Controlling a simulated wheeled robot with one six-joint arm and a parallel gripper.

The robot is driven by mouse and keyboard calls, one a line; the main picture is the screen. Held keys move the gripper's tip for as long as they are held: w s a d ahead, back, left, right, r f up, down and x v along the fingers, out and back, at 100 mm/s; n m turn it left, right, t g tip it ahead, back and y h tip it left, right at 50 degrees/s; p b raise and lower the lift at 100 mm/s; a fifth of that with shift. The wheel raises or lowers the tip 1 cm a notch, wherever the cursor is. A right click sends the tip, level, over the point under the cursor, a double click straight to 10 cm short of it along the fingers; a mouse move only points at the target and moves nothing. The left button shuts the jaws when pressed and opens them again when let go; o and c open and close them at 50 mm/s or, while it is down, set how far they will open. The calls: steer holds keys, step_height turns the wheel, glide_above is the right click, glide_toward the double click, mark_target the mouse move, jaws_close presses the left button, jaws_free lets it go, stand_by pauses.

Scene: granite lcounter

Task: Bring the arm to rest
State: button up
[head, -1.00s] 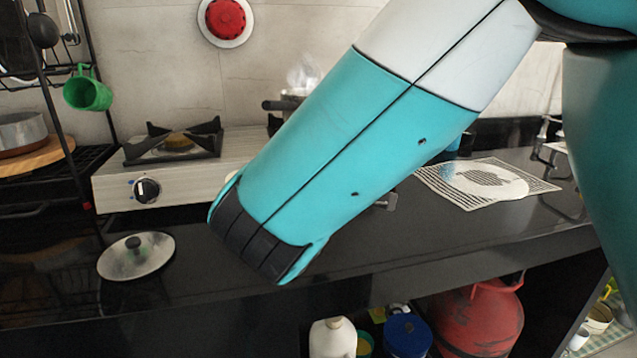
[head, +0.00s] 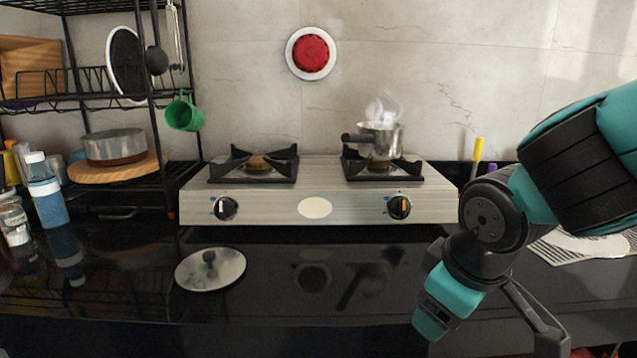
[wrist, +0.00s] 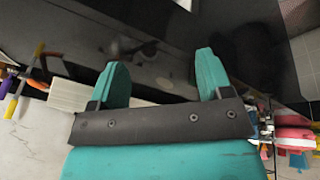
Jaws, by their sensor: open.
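My gripper (wrist: 158,82) shows in the wrist view with its two teal fingers spread apart and nothing between them. In the head view my arm comes in from the right edge, bent, and its teal end part reaches down over the front of the black counter (head: 330,325). The fingertips cannot be told apart clearly in the head view. The end of the arm is in front of and to the right of the stove, apart from it.
A two-burner stove (head: 314,208) holds a steaming pot (head: 382,142) on its right burner. A metal lid (head: 210,270) lies on the counter. A black rack (head: 100,108) with a pan (head: 113,145) and a green mug (head: 184,112) stands left. The counter's middle front is clear.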

steer(key=s+a+r+m+g+y, duration=0.1)
steer(key=s+r+g+y, duration=0.1)
steer(key=s, duration=0.4)
steer(key=s+a+r+g+y, duration=0.1)
steer(key=s+g+y, duration=0.1)
steer(key=s, duration=0.4)
step_height(320, 180, up, 14)
steer(key=p, duration=1.3)
steer(key=shift+s+f, duration=0.2)
